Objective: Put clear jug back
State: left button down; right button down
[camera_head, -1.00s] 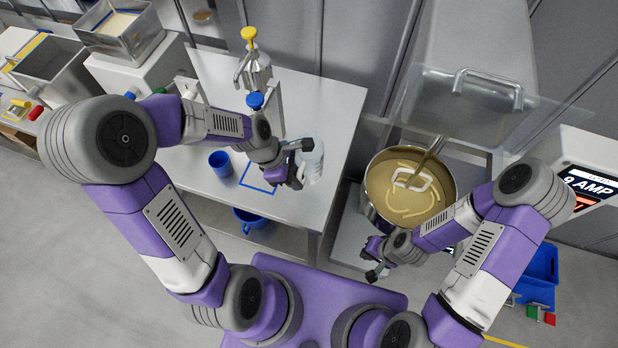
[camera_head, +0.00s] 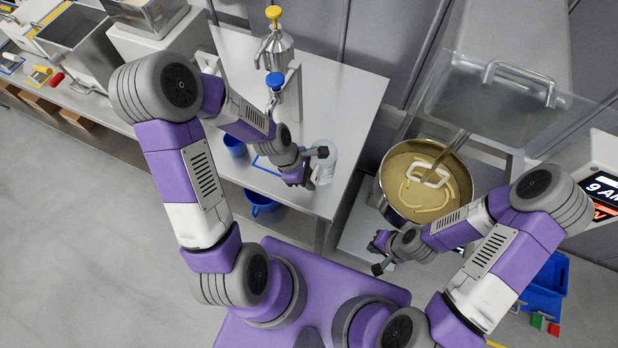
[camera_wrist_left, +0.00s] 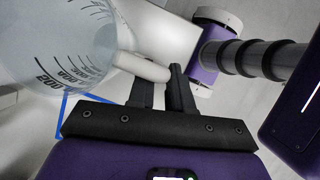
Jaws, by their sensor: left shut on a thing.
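The clear jug (camera_head: 326,160) is above or on the steel table, right of a blue square outline (camera_head: 264,168); I cannot tell whether its base touches. In the left wrist view the jug (camera_wrist_left: 62,48) shows dark measuring marks, and its pale handle (camera_wrist_left: 140,66) is between my fingers. My left gripper (camera_head: 312,166) is shut on that handle; its fingers (camera_wrist_left: 165,80) also show in the wrist view. The blue outline (camera_wrist_left: 62,108) shows below the jug there. My right gripper (camera_head: 378,254) is open and empty in front of the mixing bowl.
The mixing bowl (camera_head: 383,203) holds batter and a white tool. A blue container (camera_head: 262,203) is below the table. Table (camera_head: 350,95) behind the jug is clear.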

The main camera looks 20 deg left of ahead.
pick_arm(q)
jog(key=c, duration=1)
grip_release()
jog(key=shift+f, duration=0.1)
jog(key=shift+c, duration=0.2)
jog(key=p+v, duration=0.1)
jog(key=v, duration=1.1)
